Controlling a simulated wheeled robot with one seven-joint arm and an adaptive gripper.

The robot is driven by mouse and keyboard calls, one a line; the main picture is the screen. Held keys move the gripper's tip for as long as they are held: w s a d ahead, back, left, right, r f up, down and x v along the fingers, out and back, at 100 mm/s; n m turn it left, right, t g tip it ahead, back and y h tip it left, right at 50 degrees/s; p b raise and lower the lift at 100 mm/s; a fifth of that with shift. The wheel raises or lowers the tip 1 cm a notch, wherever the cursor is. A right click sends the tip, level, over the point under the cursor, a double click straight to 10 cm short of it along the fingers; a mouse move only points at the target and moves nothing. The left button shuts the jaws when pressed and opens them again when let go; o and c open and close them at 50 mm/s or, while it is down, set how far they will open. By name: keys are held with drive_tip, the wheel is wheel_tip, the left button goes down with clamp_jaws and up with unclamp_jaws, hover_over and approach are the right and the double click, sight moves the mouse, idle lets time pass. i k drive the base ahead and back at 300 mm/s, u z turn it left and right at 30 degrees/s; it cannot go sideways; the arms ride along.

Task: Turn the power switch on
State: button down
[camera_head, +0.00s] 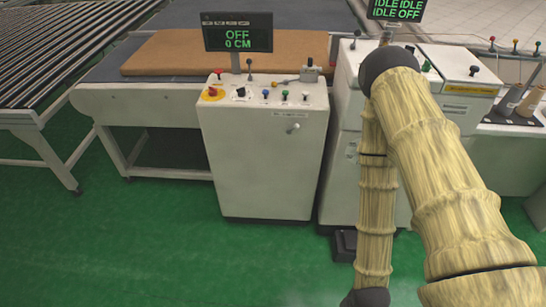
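A white control cabinet (262,165) stands in the middle. Its display (237,33) reads "OFF" and "0 CM" in green. On its sloped top are a red button on a yellow base (212,91), a black rotary knob (240,92), and small blue, green and white controls. I cannot read which of these is the power switch. My arm, with a bamboo-like surface, fills the right side and bends down to a dark joint at the bottom edge. My gripper is out of view.
A brown mattress-like slab (200,52) lies on the machine bed behind the cabinet. A roller conveyor (60,45) is at left. A second white cabinet (345,100) stands right of the first, partly behind my arm. The green floor (140,245) in front is clear.

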sight(213, 91)
drive_tip(key=u, duration=1.85)
drive_tip(key=i, duration=0.9)
drive_tip(key=z, duration=0.95)
